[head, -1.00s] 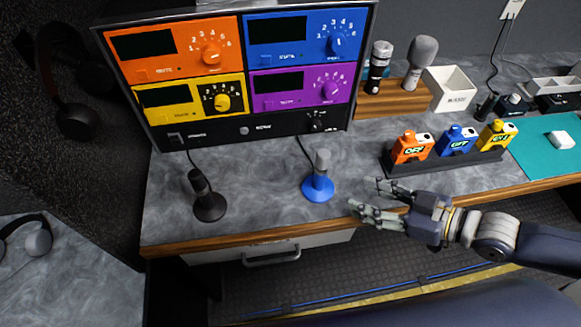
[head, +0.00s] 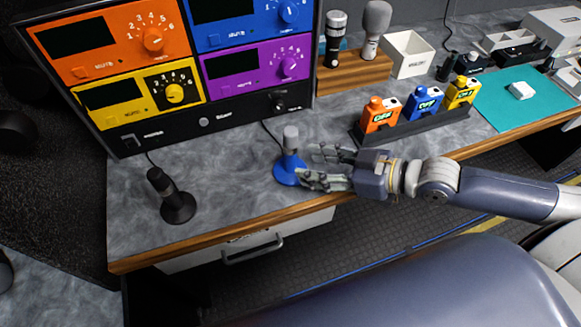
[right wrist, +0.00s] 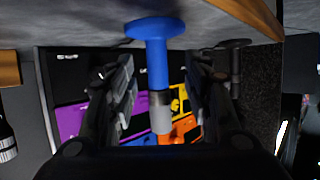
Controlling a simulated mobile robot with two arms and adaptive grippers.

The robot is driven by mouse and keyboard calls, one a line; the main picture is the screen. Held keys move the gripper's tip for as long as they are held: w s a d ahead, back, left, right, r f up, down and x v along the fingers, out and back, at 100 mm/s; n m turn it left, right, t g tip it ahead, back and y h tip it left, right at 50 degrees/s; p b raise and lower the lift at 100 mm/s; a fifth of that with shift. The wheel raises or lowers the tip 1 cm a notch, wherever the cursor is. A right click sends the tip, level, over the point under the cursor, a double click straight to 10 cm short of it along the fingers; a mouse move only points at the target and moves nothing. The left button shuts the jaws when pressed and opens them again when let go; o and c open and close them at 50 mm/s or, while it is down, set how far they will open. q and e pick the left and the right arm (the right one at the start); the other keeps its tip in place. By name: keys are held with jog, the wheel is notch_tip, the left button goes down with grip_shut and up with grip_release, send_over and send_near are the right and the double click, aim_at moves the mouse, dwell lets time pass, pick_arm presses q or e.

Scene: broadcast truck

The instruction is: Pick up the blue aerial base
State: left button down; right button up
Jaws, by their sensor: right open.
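The blue aerial base (head: 286,175) stands upright on the grey desk, with a round blue foot, a blue stem and a grey cylindrical top. A thin cable runs behind it to the rack. My right gripper (head: 322,166) is open and empty, just right of the base, with its fingers pointing left at it. In the right wrist view the blue aerial base (right wrist: 157,57) appears upside down between the two open fingers (right wrist: 160,95); I cannot tell whether they touch it. My left gripper is not in view.
A black microphone (head: 172,197) stands left on the desk. The rack (head: 205,121) of coloured panels is behind. A black tray (head: 411,125) with orange, blue and yellow packs is to the right. The desk's wooden front edge (head: 228,231) runs below the gripper.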

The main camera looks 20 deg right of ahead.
aim_at(298, 163)
jog(key=shift+w+a+f, duration=0.1)
jog(key=shift+w+a, duration=0.05)
jog(key=shift+w, duration=0.1)
jog(key=shift+w+a+f, duration=0.35)
jog(key=shift+w+a, duration=0.05)
jog(key=shift+w, duration=0.05)
jog(key=shift+x, duration=1)
jog(key=shift+w+a+f, duration=0.3)
jog(key=shift+w, duration=0.1)
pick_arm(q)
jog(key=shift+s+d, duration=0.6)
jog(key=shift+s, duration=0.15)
pick_arm(e)
jog(key=shift+a+f, duration=0.1)
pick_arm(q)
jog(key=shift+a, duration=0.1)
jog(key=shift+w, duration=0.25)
pick_arm(e)
grip_shut()
